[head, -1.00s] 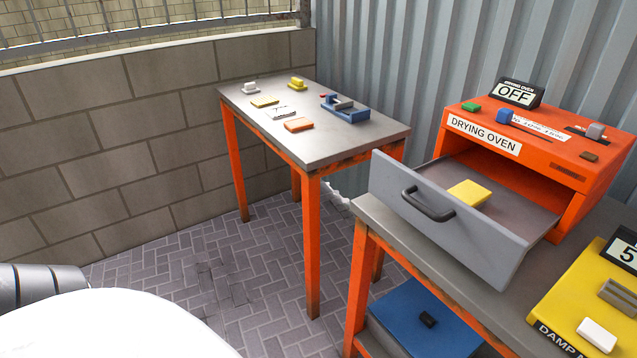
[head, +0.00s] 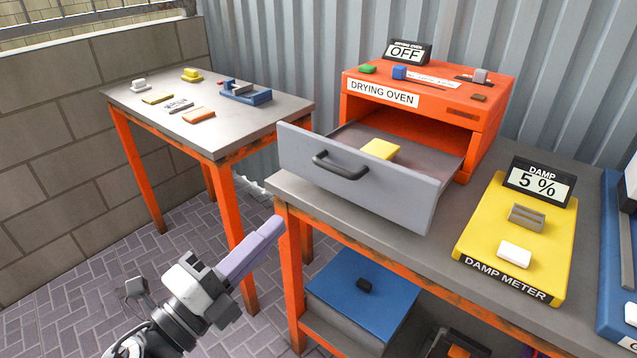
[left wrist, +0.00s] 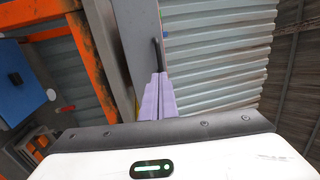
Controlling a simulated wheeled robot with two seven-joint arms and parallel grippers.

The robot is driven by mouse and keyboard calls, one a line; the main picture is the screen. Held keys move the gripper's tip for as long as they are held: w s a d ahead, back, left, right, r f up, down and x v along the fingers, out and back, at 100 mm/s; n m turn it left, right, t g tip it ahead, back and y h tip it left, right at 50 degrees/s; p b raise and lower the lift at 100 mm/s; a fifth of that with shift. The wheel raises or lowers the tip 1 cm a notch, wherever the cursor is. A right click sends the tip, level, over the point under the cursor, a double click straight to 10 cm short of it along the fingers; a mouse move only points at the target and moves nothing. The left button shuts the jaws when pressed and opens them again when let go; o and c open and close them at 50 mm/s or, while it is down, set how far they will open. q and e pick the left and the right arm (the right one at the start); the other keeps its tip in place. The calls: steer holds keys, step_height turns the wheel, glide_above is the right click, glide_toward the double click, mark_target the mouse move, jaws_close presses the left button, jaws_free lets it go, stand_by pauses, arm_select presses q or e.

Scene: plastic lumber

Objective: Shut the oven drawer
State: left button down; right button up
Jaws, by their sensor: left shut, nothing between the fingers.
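The orange drying oven (head: 428,112) stands on the right-hand bench. Its grey drawer (head: 400,193) is pulled out toward me, with a dark handle (head: 341,170) on its front. A yellow block (head: 379,149) lies inside the drawer. My left gripper (head: 276,226) is shut and empty, its lilac fingers together, in front of and below the drawer's left part, apart from it in the head view. In the left wrist view the shut fingers (left wrist: 157,96) point toward a grey panel and dark bar that seem to be the drawer front and handle. My right gripper is not in view.
A yellow damp meter (head: 480,256) reading 5 % stands right of the drawer on the bench (head: 420,255). A second table (head: 150,113) with small blocks is at the left. A blue box (head: 345,285) is below the bench. The oven sign reads OFF.

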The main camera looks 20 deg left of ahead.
arm_select(q)
steer(key=p, duration=0.4)
glide_toward(331, 171)
steer(key=x, duration=0.5)
steer(key=shift+r, duration=0.2)
steer(key=shift+w+d, duration=0.25)
steer(key=shift+w, duration=0.35)
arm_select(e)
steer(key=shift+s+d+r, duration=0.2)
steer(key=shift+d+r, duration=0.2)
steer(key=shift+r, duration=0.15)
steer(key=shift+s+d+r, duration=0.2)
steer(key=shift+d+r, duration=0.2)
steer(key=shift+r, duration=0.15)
arm_select(q)
steer(key=shift+w, duration=0.15)
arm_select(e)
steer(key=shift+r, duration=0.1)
